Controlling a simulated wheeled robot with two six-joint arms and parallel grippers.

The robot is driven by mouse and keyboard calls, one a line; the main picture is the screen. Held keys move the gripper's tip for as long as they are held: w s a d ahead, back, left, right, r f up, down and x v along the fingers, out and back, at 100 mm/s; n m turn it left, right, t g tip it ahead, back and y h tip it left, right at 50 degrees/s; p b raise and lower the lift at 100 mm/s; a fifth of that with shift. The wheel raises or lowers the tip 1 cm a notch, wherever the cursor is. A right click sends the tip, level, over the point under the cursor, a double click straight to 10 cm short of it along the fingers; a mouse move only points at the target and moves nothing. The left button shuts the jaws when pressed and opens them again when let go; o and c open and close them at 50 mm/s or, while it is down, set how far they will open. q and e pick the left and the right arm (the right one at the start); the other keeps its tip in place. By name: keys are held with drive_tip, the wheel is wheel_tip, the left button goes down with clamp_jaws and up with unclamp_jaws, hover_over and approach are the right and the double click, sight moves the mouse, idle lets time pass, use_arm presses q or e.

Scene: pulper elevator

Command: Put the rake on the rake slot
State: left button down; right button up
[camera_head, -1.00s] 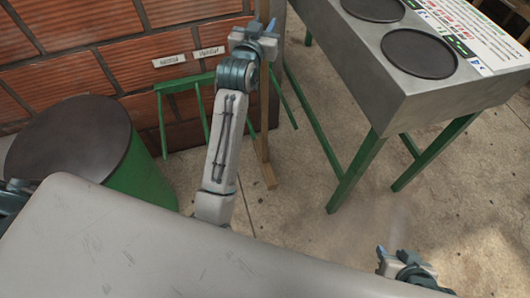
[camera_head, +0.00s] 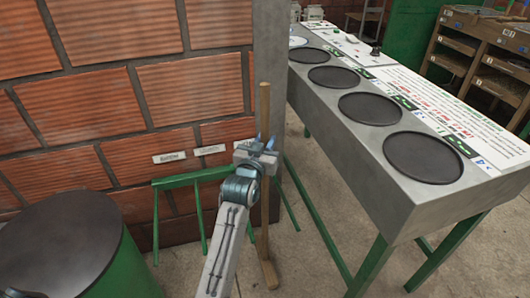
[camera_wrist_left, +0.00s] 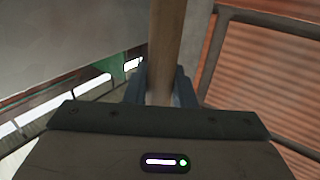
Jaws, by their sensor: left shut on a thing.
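The rake shows as a long upright wooden handle (camera_head: 264,215), with a small wooden end piece close to the floor. My left gripper (camera_head: 262,147) is shut on the handle at mid-height. In the left wrist view the handle (camera_wrist_left: 165,45) runs between the two fingers of my left gripper (camera_wrist_left: 159,88). A green metal rack (camera_head: 185,181) stands against the brick wall, just left of the handle. I cannot tell which place is the rake slot. My right gripper is out of view.
A grey counter (camera_head: 400,215) with several round black plates stands at right on green legs. A green drum (camera_head: 125,270) with a dark lid stands at lower left. The brick wall (camera_head: 120,100) ends right behind the handle. Concrete floor is open between rack and counter.

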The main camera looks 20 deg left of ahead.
use_arm(q)
drive_tip(key=shift+f, duration=1.45)
drive_tip(key=c, duration=1.2)
unclamp_jaws()
drive_tip(key=s, duration=1.2)
drive_tip(key=s+a+f+g, duration=0.1)
drive_tip(key=s+f+g, duration=0.4)
drive_tip(key=s, duration=0.8)
drive_tip(key=s+a+f+g+h, duration=0.1)
drive_tip(key=s+f+g, duration=0.4)
drive_tip(key=s+f, duration=0.6)
drive_tip(key=shift+s+a+f, duration=0.25)
drive_tip(key=shift+s+a, duration=0.35)
drive_tip(key=shift+s, duration=0.25)
